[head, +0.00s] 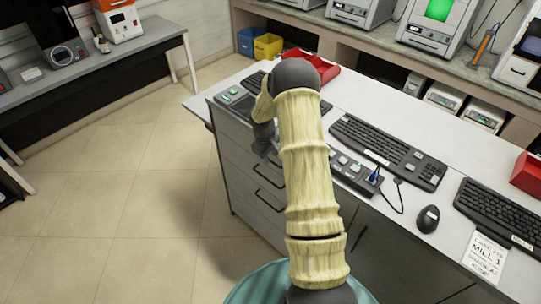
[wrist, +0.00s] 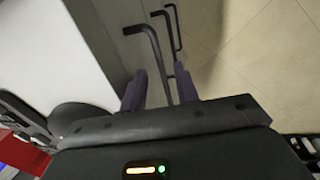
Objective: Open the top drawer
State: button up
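The drawer cabinet (head: 238,165) stands under the white counter, with grey drawer fronts and dark bar handles. Its drawers look shut. My gripper (head: 264,150) is in front of the upper drawers in the head view, and the top handle is hidden or unclear there. In the wrist view my gripper (wrist: 160,88) is open, its two dark fingers apart. The nearest handle (wrist: 156,58) runs down between the fingers in the picture; I cannot tell whether they touch it. A further handle (wrist: 172,25) lies beyond it.
Keyboards (head: 390,150), a mouse (head: 428,219) and a red tray (head: 312,68) lie on the counter (head: 345,110). A teal round seat (head: 258,286) is below my arm. The tiled floor (head: 130,200) left of the cabinet is clear.

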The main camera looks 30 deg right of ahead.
jog(key=shift+d+f, duration=0.15)
jog(key=shift+f, duration=0.75)
jog(key=shift+c, duration=0.4)
grip_shut()
